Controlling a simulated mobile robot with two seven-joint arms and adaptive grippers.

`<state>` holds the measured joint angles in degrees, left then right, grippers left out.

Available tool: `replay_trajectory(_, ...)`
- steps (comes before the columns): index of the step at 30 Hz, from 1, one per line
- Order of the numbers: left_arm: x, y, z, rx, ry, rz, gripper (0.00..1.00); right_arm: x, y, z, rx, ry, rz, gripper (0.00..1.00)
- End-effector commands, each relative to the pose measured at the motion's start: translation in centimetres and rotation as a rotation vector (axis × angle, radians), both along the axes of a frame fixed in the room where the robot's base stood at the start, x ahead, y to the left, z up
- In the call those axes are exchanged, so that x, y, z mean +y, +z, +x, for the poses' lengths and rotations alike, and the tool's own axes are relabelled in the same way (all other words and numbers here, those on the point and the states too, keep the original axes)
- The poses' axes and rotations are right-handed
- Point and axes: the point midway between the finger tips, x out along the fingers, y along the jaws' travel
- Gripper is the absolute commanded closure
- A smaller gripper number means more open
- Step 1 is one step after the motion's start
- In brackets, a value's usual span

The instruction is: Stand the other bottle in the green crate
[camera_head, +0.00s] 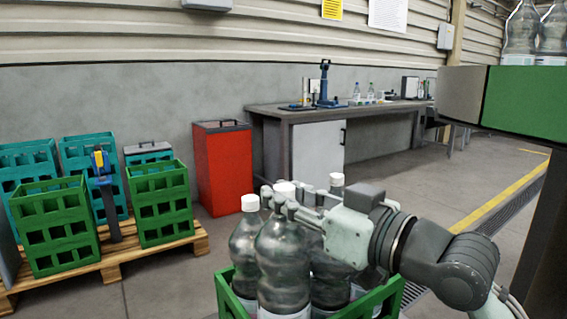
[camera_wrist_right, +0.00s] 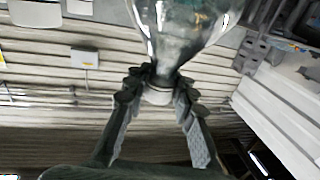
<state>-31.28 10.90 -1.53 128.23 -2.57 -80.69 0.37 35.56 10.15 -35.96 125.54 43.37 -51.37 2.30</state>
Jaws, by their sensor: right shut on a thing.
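The green crate (camera_head: 392,297) stands at the bottom centre of the head view, cut off by the lower edge. My right gripper (camera_head: 287,201) comes in from the right and is shut on the neck of a clear bottle (camera_head: 283,258) with a white cap. This bottle is upright over the crate; I cannot tell if it touches the crate floor. Another bottle (camera_head: 245,247) stands behind it to the left, and one more white cap (camera_head: 337,180) shows to the right. In the right wrist view, the fingers (camera_wrist_right: 158,95) flank the held bottle's neck (camera_wrist_right: 180,25). My left gripper is not in view.
Green crates (camera_head: 160,205) and teal crates stand on a wooden pallet (camera_head: 125,262) at the left. A red bin (camera_head: 222,168) and a workbench (camera_head: 285,112) stand behind. At upper right, bottles (camera_head: 521,32) stand on a green-and-grey raised surface (camera_head: 525,100).

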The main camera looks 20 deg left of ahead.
Motion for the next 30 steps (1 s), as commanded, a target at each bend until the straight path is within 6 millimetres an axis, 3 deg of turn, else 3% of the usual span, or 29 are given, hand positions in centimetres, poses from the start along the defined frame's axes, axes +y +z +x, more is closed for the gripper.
replay_trajectory(8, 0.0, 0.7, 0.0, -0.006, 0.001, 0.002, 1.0, -0.1, -1.1, -0.1, -0.009, 0.0, 0.012, 1.0)
replay_trajectory(14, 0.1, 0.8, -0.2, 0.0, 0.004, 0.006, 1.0, -0.1, -3.3, -0.1, -0.005, 0.0, 0.011, 1.0)
replay_trajectory(18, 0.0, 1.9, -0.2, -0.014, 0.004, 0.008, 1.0, 0.0, -4.8, -0.1, -0.007, 0.001, 0.011, 1.0)
replay_trajectory(30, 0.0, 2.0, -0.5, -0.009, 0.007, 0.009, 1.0, -0.1, -5.2, -0.1, -0.01, 0.001, 0.011, 1.0)
